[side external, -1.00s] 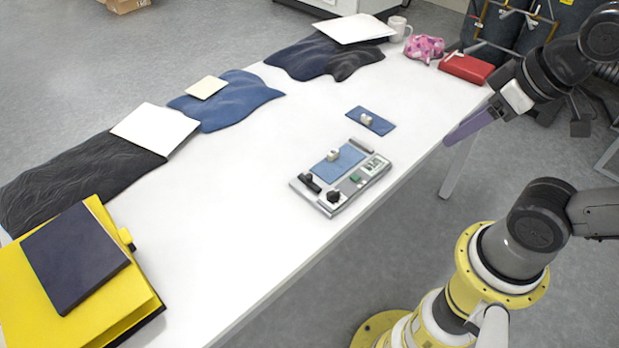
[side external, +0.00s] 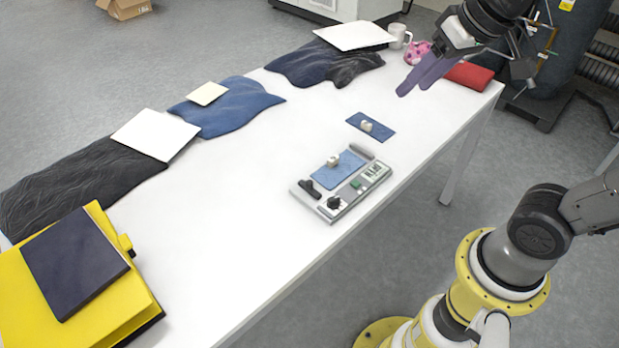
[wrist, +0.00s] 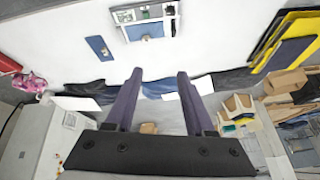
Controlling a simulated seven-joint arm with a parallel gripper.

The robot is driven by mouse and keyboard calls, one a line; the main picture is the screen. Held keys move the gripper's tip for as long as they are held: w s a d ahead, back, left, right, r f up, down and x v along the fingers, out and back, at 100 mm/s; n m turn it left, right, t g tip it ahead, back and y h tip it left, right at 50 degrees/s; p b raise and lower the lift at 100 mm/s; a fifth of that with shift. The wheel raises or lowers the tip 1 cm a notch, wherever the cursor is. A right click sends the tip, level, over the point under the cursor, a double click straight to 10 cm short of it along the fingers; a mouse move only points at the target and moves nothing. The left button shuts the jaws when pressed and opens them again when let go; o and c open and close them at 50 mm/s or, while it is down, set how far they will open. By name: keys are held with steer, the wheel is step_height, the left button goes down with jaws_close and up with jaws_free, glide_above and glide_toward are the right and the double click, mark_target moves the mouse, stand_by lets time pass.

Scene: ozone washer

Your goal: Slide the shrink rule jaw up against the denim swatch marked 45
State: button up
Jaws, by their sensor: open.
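A grey shrink rule device (side external: 328,208) lies near the table's front edge and also shows at the top of the wrist view (wrist: 131,32). A blue denim swatch (side external: 347,162) with a small pale knob lies on it. It carries a black part at its left end and a grey bar at its far end; which is the jaw I cannot tell. A second blue denim swatch (side external: 382,131) with a pale knob lies beyond it, apart on the table. No 45 marking is readable. My gripper (side external: 414,90) is open and empty above the table's far right; its two purple fingers (wrist: 160,74) are spread.
Dark and blue cloths (side external: 240,105) with white cards line the table's back edge. A yellow folder (side external: 45,295) with a dark book is at the near left. A mug (side external: 397,36), a pink item and a red case (side external: 468,75) stand at the far right. The table's middle is clear.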

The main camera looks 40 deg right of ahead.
steer(key=w+a+f+g, duration=0.2)
steer(key=w+f, duration=0.1)
steer(key=w, duration=0.7)
steer(key=g, duration=0.4)
glide_above(309, 182)
step_height(309, 182, down, 16)
steer(key=shift+m, duration=0.3)
step_height(309, 182, down, 14)
steer(key=shift+f, duration=0.1)
